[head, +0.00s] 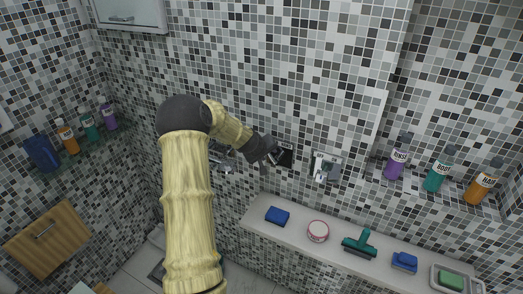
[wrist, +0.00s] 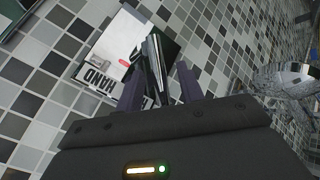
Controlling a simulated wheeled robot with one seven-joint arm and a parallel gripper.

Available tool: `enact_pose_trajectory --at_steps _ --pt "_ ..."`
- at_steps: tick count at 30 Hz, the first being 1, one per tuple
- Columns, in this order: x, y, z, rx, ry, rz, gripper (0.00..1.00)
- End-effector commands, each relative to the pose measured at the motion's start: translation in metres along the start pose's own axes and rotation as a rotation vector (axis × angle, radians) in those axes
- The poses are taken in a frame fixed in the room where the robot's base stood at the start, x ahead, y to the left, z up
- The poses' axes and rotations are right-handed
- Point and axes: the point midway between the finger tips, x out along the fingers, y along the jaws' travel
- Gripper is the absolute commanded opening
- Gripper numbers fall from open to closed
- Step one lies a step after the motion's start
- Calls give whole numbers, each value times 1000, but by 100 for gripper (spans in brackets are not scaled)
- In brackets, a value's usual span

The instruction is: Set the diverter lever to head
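The diverter plate (wrist: 102,62) is on the tiled wall in the wrist view, white and dark, with lettering that reads HAND upside down and a small red mark. A thin grey lever (wrist: 154,58) stands out from it. My gripper (wrist: 160,82) is in front of the plate, its two dark fingers apart, with the lever's near end between them. I cannot tell whether either finger touches the lever. In the head view my gripper (head: 275,157) is at the wall and covers part of the dark plate (head: 286,153). Any other lettering is hidden or unreadable.
A grey plate with a pale handle (head: 325,168) is on the wall right of my gripper. Chrome fittings (head: 223,161) are left of it. A ledge (head: 340,242) below holds a blue sponge (head: 277,215), a round tin (head: 318,231) and a green squeegee (head: 359,243). Bottles (head: 438,169) stand at right.

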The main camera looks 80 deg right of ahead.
Motion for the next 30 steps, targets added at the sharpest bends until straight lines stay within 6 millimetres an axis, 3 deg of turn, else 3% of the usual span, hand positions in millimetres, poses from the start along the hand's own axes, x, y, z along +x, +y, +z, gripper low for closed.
enact_pose_trajectory --at_steps 8,30 --pt "-28 -2 0 2 4 0 38" --pt "-142 -3 -1 -1 6 -2 38"
